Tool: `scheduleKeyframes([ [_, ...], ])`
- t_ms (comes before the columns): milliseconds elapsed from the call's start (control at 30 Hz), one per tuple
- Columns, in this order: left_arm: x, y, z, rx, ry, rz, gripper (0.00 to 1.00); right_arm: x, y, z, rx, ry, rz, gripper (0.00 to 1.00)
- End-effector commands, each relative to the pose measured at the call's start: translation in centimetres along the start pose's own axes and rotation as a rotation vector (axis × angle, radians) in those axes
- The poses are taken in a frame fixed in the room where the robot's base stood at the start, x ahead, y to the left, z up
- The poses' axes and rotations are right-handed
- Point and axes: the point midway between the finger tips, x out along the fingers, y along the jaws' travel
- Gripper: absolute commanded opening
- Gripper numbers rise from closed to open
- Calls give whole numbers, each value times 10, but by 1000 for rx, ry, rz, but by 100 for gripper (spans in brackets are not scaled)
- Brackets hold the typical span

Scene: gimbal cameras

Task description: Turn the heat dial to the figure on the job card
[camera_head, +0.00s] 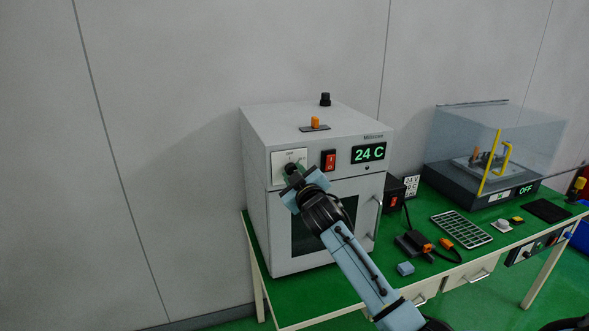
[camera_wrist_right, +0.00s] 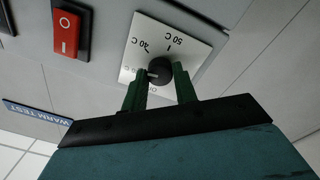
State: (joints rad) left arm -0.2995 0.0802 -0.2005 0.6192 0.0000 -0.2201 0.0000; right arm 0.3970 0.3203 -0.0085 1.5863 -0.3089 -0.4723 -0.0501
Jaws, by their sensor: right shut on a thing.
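The heat dial is a black knob (camera_wrist_right: 160,71) on a white scale plate (camera_wrist_right: 139,31) at the oven's upper left front. In the right wrist view the plate appears turned over, with 40 C and 50 C readable and a fainter mark and OFF partly covered by a finger. The knob's white line points left, towards the faint mark. My right gripper (camera_head: 292,170) is shut on the knob, its green fingers either side of it. The oven display (camera_head: 369,153) reads 24 C. I cannot identify a job card for certain. My left gripper is not in view.
A red switch (camera_head: 328,160) sits right of the dial.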

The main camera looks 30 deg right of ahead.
Motion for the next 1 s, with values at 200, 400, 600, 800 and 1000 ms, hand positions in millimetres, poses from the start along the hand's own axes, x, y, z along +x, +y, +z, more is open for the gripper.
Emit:
scheduleKeyframes([
  [200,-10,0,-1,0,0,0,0,0,2,-1,-173,6,0,6],
  [400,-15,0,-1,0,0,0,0,0,1,-1,-284,10,0,6],
  [600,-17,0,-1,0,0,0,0,0,1,0,-347,12,1,6],
  [800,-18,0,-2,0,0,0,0,0,1,0,-370,13,1,6],
  [1000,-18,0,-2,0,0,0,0,0,1,0,-372,13,1,6],
])
